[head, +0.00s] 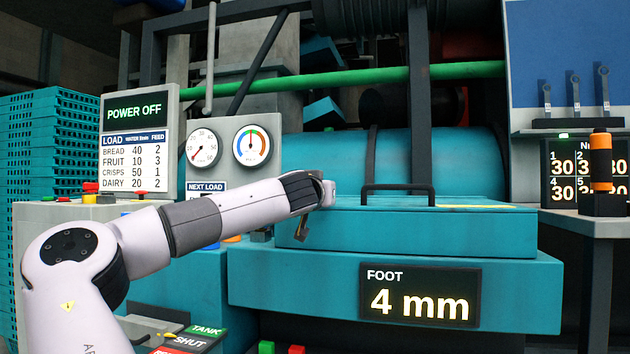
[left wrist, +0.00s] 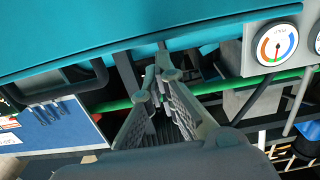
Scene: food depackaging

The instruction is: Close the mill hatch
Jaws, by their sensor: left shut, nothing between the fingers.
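The mill hatch is a teal lid (head: 460,228) with a black bar handle (head: 398,188) on top. It lies level, or nearly so, on the wider teal housing (head: 540,290); I cannot tell whether a gap remains under it. My left gripper (head: 304,228) is at the lid's left end, left of the handle, its fingers partly hidden by the wrist. In the left wrist view my left gripper (left wrist: 168,72) is shut and empty, tips together near the edge of a teal surface (left wrist: 120,35). A dark handle (left wrist: 98,75) shows at left there. My right gripper is not in view.
A display (head: 420,294) on the housing front reads FOOT 4 mm. A POWER OFF panel (head: 138,112) and gauges (head: 251,145) stand behind my left arm. A green pipe (head: 370,78) crosses behind the lid. A bench with an orange-black object (head: 600,165) is at right.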

